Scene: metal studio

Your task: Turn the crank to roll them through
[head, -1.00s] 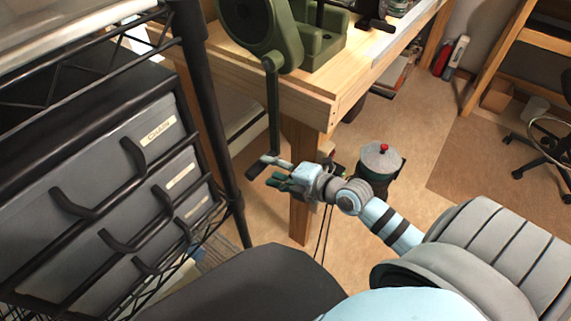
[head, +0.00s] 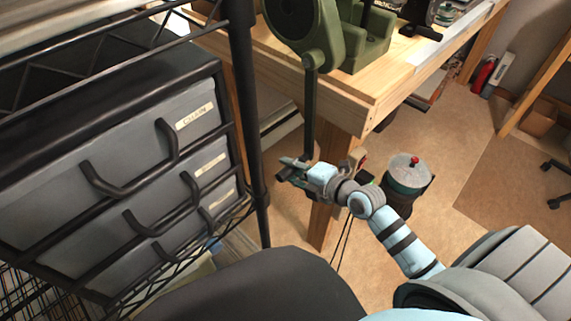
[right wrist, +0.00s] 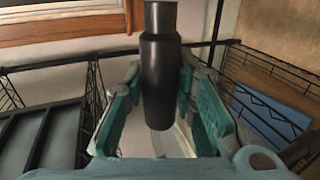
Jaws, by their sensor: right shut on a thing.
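A green machine (head: 300,22) stands on the wooden bench, with its top cut off by the picture edge. Its crank arm (head: 310,105) hangs almost straight down past the bench edge. My right gripper (head: 290,170) is at the lower end of the crank arm. In the right wrist view, the black crank handle (right wrist: 160,80) stands between the teal finger pads of the right gripper (right wrist: 163,110), which is shut on it. In the head view the fingers mostly hide the handle. My left gripper is not in view. Nothing being rolled shows.
The wooden bench (head: 345,95) has a leg just behind my right gripper. A black rack with grey drawers (head: 140,150) fills the left, its post close to the gripper. A round container with a red knob (head: 408,172) stands beyond my right arm. Open floor lies to the right.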

